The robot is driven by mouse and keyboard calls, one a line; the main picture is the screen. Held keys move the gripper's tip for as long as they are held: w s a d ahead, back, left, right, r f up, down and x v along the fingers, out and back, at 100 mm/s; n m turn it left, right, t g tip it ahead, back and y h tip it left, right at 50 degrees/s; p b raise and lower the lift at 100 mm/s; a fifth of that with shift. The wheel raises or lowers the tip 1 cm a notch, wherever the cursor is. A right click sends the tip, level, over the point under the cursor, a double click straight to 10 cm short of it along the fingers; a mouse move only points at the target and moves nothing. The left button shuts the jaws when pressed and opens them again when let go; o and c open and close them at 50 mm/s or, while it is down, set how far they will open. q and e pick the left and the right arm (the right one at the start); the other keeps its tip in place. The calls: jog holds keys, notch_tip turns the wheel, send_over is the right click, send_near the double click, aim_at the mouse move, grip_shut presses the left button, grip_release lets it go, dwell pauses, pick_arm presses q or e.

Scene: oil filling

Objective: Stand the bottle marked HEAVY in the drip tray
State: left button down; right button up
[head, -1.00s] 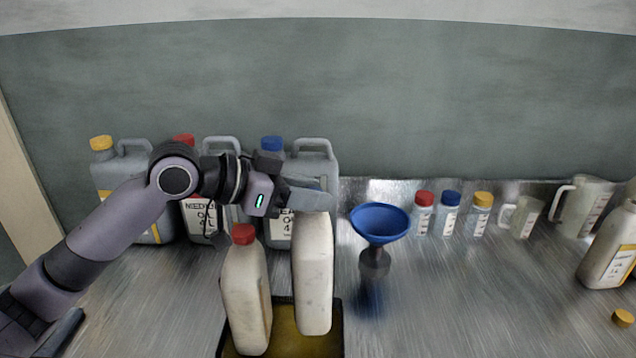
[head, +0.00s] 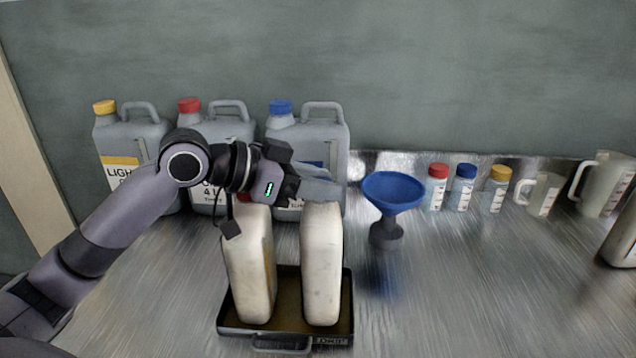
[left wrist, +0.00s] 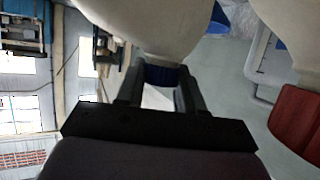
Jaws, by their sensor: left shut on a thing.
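My left gripper (head: 318,192) is shut on the blue cap (left wrist: 162,75) of a cream bottle (head: 322,265). The bottle hangs upright from it, its base within the right half of the black drip tray (head: 232,331). I cannot tell whether the base touches the tray floor. No HEAVY mark shows on the side facing me. A second cream bottle (head: 250,268) with a red cap (left wrist: 300,118) stands in the tray's left half, with a narrow gap between them. My right gripper is not in view.
Grey canisters with yellow (head: 105,106), red and blue caps stand behind my arm. A blue funnel (head: 393,190) stands right of the tray. Small capped bottles (head: 464,188) and measuring jugs (head: 541,195) line the back right. The front right metal bench (head: 480,290) is clear.

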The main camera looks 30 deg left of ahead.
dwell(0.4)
pick_arm(q)
jog(key=shift+f, duration=0.45)
jog(key=shift+s+d+f+b, duration=0.1)
jog(key=shift+b, duration=0.2)
